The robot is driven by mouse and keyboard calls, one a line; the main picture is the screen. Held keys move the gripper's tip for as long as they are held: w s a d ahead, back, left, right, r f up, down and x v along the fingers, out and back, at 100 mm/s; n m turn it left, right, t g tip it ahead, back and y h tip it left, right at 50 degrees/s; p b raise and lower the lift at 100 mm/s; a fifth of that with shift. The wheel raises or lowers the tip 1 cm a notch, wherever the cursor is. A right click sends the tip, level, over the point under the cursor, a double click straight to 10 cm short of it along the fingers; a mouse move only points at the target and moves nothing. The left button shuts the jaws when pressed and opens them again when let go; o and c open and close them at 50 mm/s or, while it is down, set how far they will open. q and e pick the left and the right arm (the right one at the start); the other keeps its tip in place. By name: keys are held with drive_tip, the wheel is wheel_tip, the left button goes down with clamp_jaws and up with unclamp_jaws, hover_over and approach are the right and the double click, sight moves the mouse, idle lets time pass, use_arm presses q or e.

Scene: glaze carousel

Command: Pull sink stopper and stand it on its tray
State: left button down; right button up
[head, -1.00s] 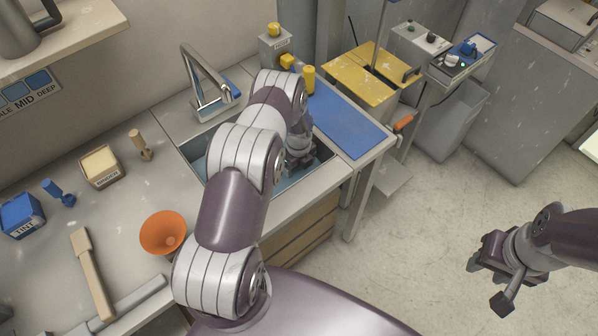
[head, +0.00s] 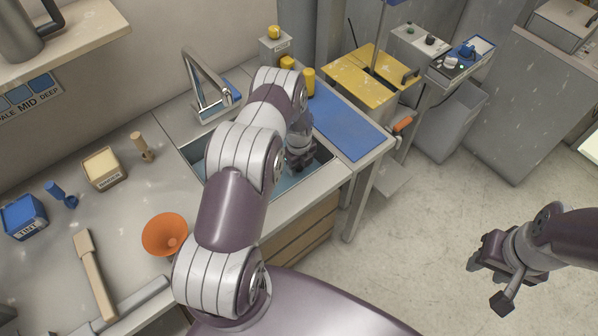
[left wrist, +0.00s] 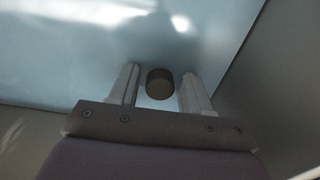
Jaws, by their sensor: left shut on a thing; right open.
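The stopper (left wrist: 159,84) is a dark, round-topped piece between my left fingertips in the left wrist view, low in the sink (head: 318,163) with its pale blue water. My left gripper (left wrist: 158,88) is shut on it; in the head view the gripper (head: 298,162) reaches down into the sink and hides the stopper. My right gripper (head: 492,278) is open and empty, over the floor at the right. I cannot tell for sure which surface is the stopper's tray; a flat blue mat (head: 350,128) lies right of the sink.
A faucet (head: 205,85) stands behind the sink. Yellow-topped bottles (head: 308,80) stand at the back. An orange bowl (head: 160,232), a beige-filled box (head: 103,168), a blue TINT box (head: 24,216) and a wooden tool (head: 94,275) occupy the left counter.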

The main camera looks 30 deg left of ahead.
use_arm(q)
drive_tip(key=shift+r+p, duration=1.25)
drive_tip(key=shift+r, duration=0.8)
wheel_tip(320, 180, up, 10)
drive_tip(key=p, duration=0.7)
drive_tip(key=shift+r, duration=0.25)
drive_tip(key=shift+d+f, duration=0.1)
